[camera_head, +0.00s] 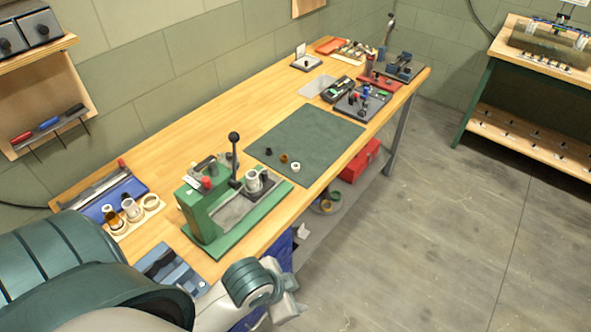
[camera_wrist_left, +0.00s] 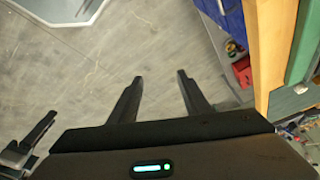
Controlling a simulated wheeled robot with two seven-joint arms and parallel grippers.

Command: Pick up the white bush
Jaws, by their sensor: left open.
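The white bush (camera_head: 295,167) is a small pale ring standing on the dark green mat (camera_head: 315,140) on the workbench, near the mat's front edge. My left gripper (camera_head: 290,309) is low in the head view, beyond the front edge of the bench and well apart from the bush. In the left wrist view its two dark fingers (camera_wrist_left: 160,85) are spread with only floor between them. The bush cannot be made out in that view. A dark finger-like part (camera_wrist_left: 36,135) at its left edge may belong to my right gripper; its opening cannot be told.
A black bush (camera_head: 268,151) and a bronze bush (camera_head: 283,158) stand left of the white one. A green press (camera_head: 205,222) with an upright lever stands between my left arm and the mat. Small fixtures (camera_head: 362,101) crowd the far end. The mat is otherwise clear.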

